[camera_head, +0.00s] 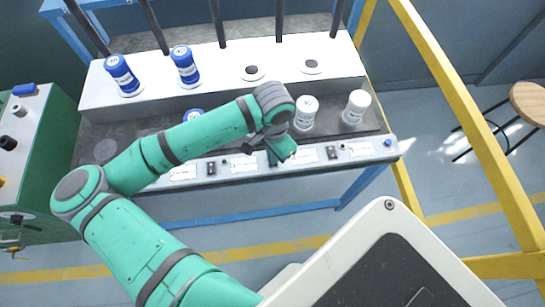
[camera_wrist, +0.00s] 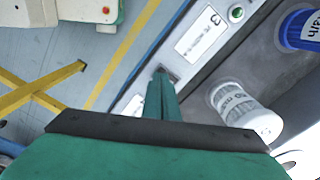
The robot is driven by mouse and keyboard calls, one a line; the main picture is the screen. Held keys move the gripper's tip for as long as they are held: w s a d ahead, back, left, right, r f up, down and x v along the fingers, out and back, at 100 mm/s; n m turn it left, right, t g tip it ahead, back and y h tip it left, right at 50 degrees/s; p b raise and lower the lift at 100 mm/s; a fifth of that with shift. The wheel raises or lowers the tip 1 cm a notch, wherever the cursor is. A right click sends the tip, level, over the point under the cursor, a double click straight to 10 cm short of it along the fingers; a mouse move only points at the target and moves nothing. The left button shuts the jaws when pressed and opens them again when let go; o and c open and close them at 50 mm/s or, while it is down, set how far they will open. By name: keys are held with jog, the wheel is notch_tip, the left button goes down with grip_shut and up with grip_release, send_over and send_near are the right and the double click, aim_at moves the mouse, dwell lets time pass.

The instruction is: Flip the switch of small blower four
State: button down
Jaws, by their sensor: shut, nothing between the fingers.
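The small blowers' front panel (camera_head: 235,175) runs along the bench edge, with white labels, small dark switches and green buttons. In the wrist view a label marked 3 (camera_wrist: 200,38) lies above my fingertips, with a green button (camera_wrist: 236,13) at its upper end. My gripper (camera_head: 281,155) is shut and empty, pointing down at the panel between two labels. In the wrist view its tips (camera_wrist: 162,76) are at a small dark switch (camera_wrist: 171,74), mostly hidden by the fingers; I cannot tell whether they touch. No number four is readable. Another switch (camera_head: 331,153) shows to the right.
White-capped canisters (camera_head: 306,112) (camera_head: 355,106) stand behind the panel, close to my gripper. Blue canisters (camera_head: 122,74) (camera_head: 185,65) stand on the white rear shelf (camera_head: 218,82). A yellow frame post (camera_head: 460,100) rises at the right. A green cabinet (camera_head: 45,150) stands left.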

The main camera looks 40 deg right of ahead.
jog(key=shift+f, duration=0.55)
dwell(0.4)
jog(key=shift+r, duration=0.1)
notch_tip(320, 180, up, 7)
dwell(0.9)
dwell(0.4)
